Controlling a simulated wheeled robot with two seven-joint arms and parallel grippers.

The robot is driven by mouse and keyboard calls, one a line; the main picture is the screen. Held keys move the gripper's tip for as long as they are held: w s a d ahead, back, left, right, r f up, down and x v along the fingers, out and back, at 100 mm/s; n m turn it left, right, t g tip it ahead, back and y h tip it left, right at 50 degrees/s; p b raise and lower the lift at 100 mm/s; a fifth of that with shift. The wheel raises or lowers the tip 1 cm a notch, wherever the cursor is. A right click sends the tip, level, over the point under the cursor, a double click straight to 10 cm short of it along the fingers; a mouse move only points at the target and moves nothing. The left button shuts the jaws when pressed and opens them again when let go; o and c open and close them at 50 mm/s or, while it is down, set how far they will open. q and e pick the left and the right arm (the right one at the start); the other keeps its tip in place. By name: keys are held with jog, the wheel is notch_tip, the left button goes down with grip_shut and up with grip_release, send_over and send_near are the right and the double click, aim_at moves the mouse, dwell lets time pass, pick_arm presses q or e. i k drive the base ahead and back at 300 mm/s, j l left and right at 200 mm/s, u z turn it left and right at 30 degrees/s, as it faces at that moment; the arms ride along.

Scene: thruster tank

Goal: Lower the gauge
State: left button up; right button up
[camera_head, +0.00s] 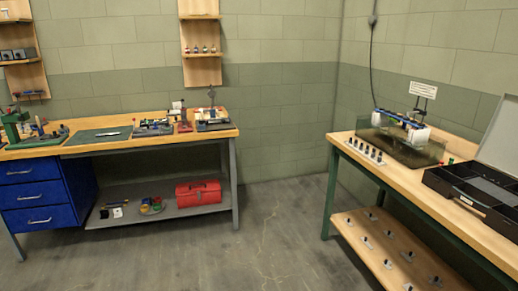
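Neither of my grippers is in view. I cannot tell which thing is the gauge; the parts are too small here. A glass tank (391,146) stands on the right wooden bench, with a blue and white device (402,124) across its top. On the left bench a thin upright stand (211,97) rises from a grey base (214,125) near the right end. To its left stand a small red upright part (184,121) and a grey tray of tools (152,128).
An open black case (478,189) lies on the right bench, with a row of dark pegs (363,151) before the tank. A red toolbox (199,192) sits on the left bench's lower shelf. The concrete floor (265,235) between the benches is clear.

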aim_at(212, 94)
jog(key=i+l+u, duration=0.15)
jog(key=i, duration=0.6)
jog(key=i+l+u, duration=0.15)
jog(key=i, duration=0.6)
jog(key=i+l+u, duration=0.15)
jog(key=i, duration=0.2)
jog(key=i+u, duration=0.15)
jog(key=i, duration=0.15)
jog(key=i+l+u, duration=0.1)
jog(key=u, duration=0.35)
jog(key=i+l+u, duration=0.1)
jog(key=u, duration=0.35)
jog(key=i+l+u, duration=0.2)
jog(key=l, duration=0.2)
jog(key=i+l+u, duration=0.2)
jog(key=l, duration=0.2)
jog(key=l+u, duration=0.15)
jog(key=l, duration=0.25)
jog(key=l+u, duration=0.2)
jog(key=l, duration=0.25)
jog(key=i+l, duration=0.1)
jog(key=l, duration=0.45)
jog(key=i+l, duration=0.1)
jog(key=l, duration=0.5)
jog(key=i+l+u, duration=0.1)
jog(key=l, duration=1)
jog(key=i, duration=0.05)
